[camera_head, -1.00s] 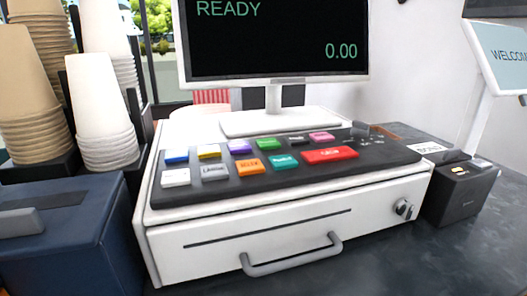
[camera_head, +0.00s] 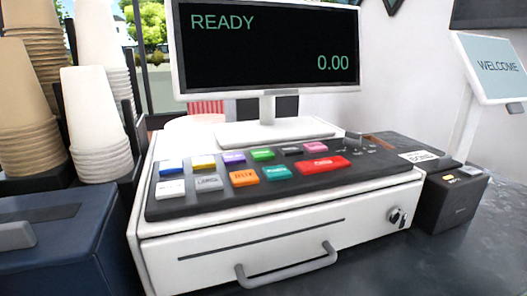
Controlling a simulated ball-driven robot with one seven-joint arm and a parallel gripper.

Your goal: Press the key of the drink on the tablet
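The cash register (camera_head: 280,254) stands on the counter, with a dark sloped panel (camera_head: 180,207) of coloured keys on top. The back row has blue (camera_head: 171,167), yellow (camera_head: 203,163), purple (camera_head: 234,157), green (camera_head: 262,154), black and pink (camera_head: 315,147) keys. The front row has white (camera_head: 171,188), grey (camera_head: 208,182), orange (camera_head: 244,177), teal (camera_head: 278,172) and a wide red (camera_head: 323,164) key. The key lettering is too small to read surely. The screen (camera_head: 270,45) above reads READY and 0.00. My gripper is not in view.
Stacked paper cups (camera_head: 97,125) stand at the left behind a dark blue box (camera_head: 62,235). A small black device (camera_head: 455,205) and a white-framed WELCOME display (camera_head: 490,68) are at the right. The dark counter (camera_head: 430,265) is bare at the front right.

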